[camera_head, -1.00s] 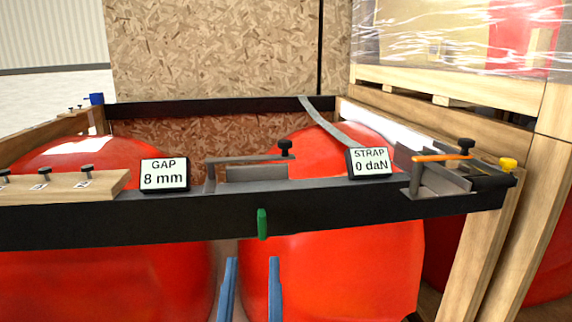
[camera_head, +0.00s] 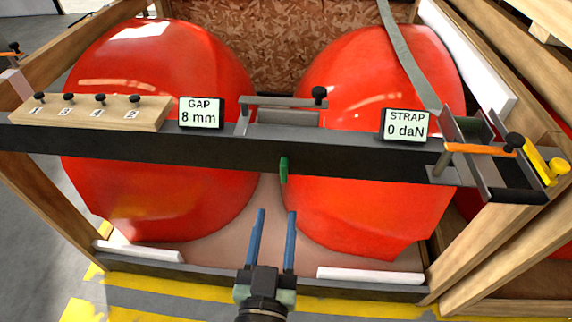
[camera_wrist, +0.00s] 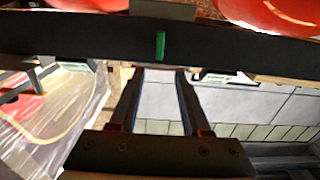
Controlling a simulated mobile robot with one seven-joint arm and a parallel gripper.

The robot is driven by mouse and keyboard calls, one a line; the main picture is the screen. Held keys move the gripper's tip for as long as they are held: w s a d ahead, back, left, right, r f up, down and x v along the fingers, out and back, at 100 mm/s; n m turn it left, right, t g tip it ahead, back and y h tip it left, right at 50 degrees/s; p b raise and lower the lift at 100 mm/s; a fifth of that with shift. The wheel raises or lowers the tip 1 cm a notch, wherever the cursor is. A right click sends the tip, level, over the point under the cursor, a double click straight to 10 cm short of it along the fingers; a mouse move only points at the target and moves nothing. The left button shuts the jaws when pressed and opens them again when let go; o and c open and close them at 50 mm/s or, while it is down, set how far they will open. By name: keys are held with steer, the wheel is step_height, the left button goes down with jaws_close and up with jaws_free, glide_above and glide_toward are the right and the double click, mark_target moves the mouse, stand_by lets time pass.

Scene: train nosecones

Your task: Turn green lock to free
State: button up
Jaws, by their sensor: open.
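The green lock (camera_head: 283,170) is a small upright tab on the front face of the black crossbar (camera_head: 345,158), near its middle. It also shows in the wrist view (camera_wrist: 160,46), beyond and between my fingers. My gripper (camera_head: 274,212) is open and empty. Its two blue fingers point up toward the bar, with their tips below the green lock and slightly to its left in the head view. The fingers do not appear to touch the lock.
Two red nosecones (camera_head: 160,110) (camera_head: 375,200) stand behind and below the bar. The bar carries a GAP display (camera_head: 200,113), a STRAP display (camera_head: 405,124), a numbered peg board (camera_head: 90,112) and an orange-handled clamp (camera_head: 480,149). A wooden frame (camera_head: 500,240) surrounds them. Free room lies before the bar.

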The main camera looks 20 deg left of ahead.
mark_target(283, 171)
steer(key=x, duration=1.1)
steer(key=shift+w+b, duration=0.1)
steer(key=shift+b, duration=0.3)
steer(key=shift+c, duration=0.3)
jaws_close()
